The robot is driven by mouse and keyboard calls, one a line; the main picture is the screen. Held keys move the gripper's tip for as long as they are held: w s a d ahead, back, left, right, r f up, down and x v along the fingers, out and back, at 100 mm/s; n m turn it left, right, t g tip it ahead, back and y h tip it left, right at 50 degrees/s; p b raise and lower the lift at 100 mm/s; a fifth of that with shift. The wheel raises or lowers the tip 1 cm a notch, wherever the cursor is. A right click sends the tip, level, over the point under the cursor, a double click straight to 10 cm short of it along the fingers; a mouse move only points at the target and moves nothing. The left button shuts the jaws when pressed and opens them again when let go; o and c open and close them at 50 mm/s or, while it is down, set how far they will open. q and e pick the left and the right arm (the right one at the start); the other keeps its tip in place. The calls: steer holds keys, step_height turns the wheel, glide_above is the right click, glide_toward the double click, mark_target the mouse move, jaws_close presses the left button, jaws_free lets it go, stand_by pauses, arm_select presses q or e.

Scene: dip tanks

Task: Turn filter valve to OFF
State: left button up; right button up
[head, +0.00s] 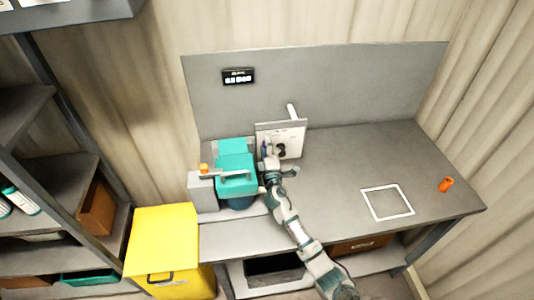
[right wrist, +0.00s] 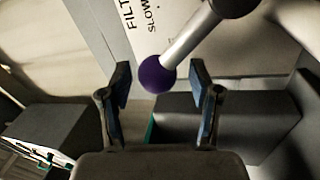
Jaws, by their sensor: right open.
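The filter valve panel is a white upright board (head: 292,132) at the back of the bench, with a dark round knob on its face. In the right wrist view its face carries partly cut-off lettering, "FILT" and "SLOW".
A teal machine (head: 236,178) stands close left of my right gripper. A yellow bin (head: 165,240) is at the bench's left end. A white square outline (head: 387,202) and an orange cylinder (head: 446,184) are on the right. The bench between panel and outline is clear.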

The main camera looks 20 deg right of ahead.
steer(key=v, duration=1.1)
steer(key=shift+f, duration=0.3)
steer(key=shift+s, duration=0.1)
